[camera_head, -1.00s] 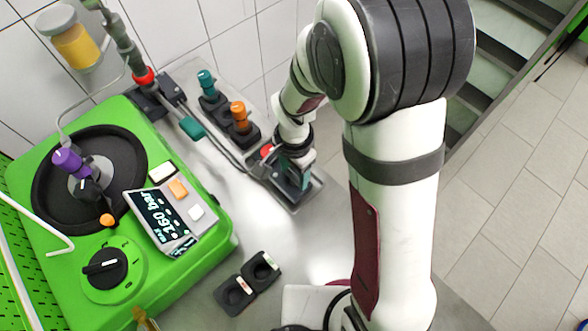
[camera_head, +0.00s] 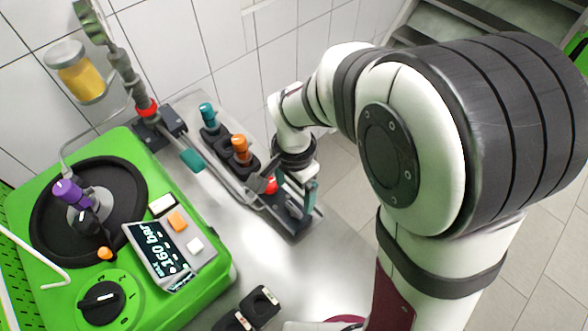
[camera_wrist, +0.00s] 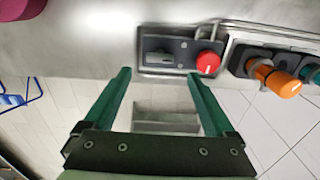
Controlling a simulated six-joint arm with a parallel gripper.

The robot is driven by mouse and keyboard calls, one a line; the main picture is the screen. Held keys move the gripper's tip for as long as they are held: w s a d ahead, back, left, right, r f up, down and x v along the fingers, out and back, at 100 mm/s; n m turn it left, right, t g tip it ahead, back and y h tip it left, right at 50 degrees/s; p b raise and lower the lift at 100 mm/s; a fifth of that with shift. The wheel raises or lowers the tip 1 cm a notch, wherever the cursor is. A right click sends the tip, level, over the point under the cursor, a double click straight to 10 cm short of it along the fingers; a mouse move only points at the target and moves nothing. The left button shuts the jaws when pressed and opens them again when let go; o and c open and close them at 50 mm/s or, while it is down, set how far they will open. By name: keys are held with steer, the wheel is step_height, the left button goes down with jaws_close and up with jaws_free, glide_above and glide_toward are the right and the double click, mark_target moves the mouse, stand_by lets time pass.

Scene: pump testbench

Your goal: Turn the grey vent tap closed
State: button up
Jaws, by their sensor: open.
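A small grey lever piece (camera_wrist: 159,57), which looks like the grey vent tap, lies on a dark block at the bench edge in the wrist view, left of a red knob (camera_wrist: 208,62). The red knob also shows in the head view (camera_head: 270,185), beside my gripper (camera_head: 288,188). In the head view my gripper partly covers this block, and the tap is not clear. In the wrist view my gripper (camera_wrist: 159,75) is open and empty. Its two green fingers point toward the block, one on each side of the tap in the picture; contact cannot be told.
An orange tap (camera_head: 240,149) and a teal tap (camera_head: 208,115) stand in a row behind the red knob. A green pump unit (camera_head: 215,265) with a display fills the left. Black holders (camera_head: 262,300) sit at the front. The metal bench (camera_head: 225,225) between is clear.

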step_height(320, 180, up, 9)
steer(key=s+d+n+y, duration=0.1)
steer(key=s+d, duration=0.3)
steer(key=s, duration=0.4)
steer(key=s+d+n, duration=0.2)
steer(key=s+d, duration=0.1)
steer(key=s, duration=0.5)
steer(key=shift+s+d+r+n+y, duration=0.25)
steer(key=shift+s+d+n+y, duration=0.05)
steer(key=shift+s+d+y, duration=0.1)
stand_by(0.3)
